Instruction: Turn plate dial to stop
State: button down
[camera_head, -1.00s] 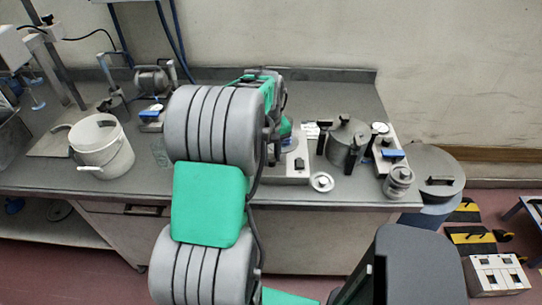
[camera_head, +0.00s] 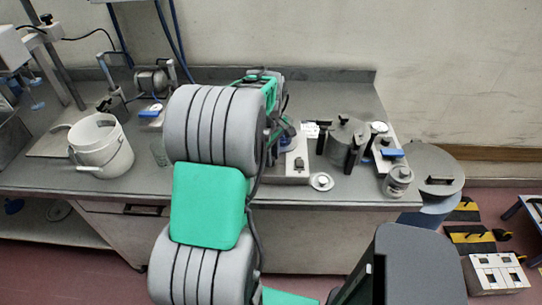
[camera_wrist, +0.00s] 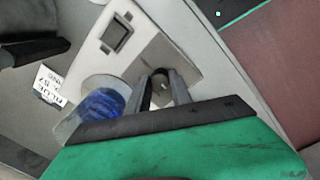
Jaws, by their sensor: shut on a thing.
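The white plate unit (camera_head: 288,176) stands on the bench just right of my arm. In the wrist view its white housing (camera_wrist: 95,48) carries a grey metal panel (camera_wrist: 186,58) and a dark square switch (camera_wrist: 116,36). My gripper (camera_wrist: 162,80) is at this panel, its two dark fingers closed around a small dial (camera_wrist: 163,88). The dial is mostly hidden between the fingers, and its pointer cannot be read. A clear vessel with blue contents (camera_wrist: 102,104) is beside the fingers at left. In the head view, my arm hides the gripper.
A lidded metal pot (camera_head: 345,140) stands right of the plate unit, with a small jar (camera_head: 397,181) further right. A white pail (camera_head: 100,145) and a glass beaker (camera_head: 160,151) are at left. A small white dish (camera_head: 321,181) lies near the front edge.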

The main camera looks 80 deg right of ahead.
jog(key=c, duration=1.1)
grip_release()
jog(key=shift+c, duration=0.2)
notch_tip(320, 180, up, 8)
jog(key=shift+a+f+b, duration=0.1)
jog(key=shift+a+b, duration=0.05)
jog(key=shift+b, duration=0.35)
